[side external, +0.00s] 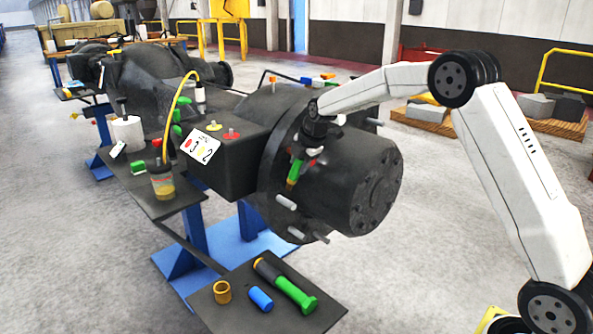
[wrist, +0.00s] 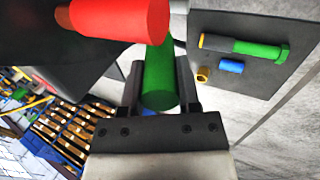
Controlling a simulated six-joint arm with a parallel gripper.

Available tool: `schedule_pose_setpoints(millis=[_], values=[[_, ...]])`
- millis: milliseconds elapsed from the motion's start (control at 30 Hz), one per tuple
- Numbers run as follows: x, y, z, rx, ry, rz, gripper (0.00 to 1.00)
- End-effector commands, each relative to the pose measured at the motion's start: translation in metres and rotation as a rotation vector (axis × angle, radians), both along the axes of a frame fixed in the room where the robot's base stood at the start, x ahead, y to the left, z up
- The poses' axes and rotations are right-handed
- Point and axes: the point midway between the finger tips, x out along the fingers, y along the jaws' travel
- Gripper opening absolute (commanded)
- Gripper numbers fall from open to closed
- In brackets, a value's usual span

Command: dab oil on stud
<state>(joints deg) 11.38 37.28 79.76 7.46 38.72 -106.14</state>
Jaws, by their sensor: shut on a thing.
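My gripper (side external: 303,152) is beside the front flange of the dark casting (side external: 340,185). It is shut on a green-handled tool (side external: 293,172) with a yellowish lower end, pointing down. In the wrist view the green handle (wrist: 160,78) lies between the jaws (wrist: 159,90); its far end is hidden. A red cylinder (wrist: 120,18) lies close in front of the jaws there, and red also shows beside the tool in the side view (side external: 312,163). Pale studs (side external: 286,202) stick out of the flange below the tool. Whether the tool touches a stud cannot be told.
A jar with amber liquid (side external: 162,186) stands on the left side shelf (side external: 180,205). The front shelf (side external: 220,318) holds a brass ring (side external: 222,291), a blue cylinder (side external: 261,299) and a green-and-black tool (side external: 286,288). A marked card (side external: 200,145) sits on the casting.

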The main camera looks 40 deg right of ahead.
Motion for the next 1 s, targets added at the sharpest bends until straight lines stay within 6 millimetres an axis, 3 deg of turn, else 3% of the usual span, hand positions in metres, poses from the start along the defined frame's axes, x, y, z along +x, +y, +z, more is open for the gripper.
schedule_pose_setpoints(millis=[433,1000], values=[[0.0,0.0,-0.029,0.0,0.001,0.0,0.06],[0.0,0.0,-0.032,0.0,0.0,0.0,0.06]])
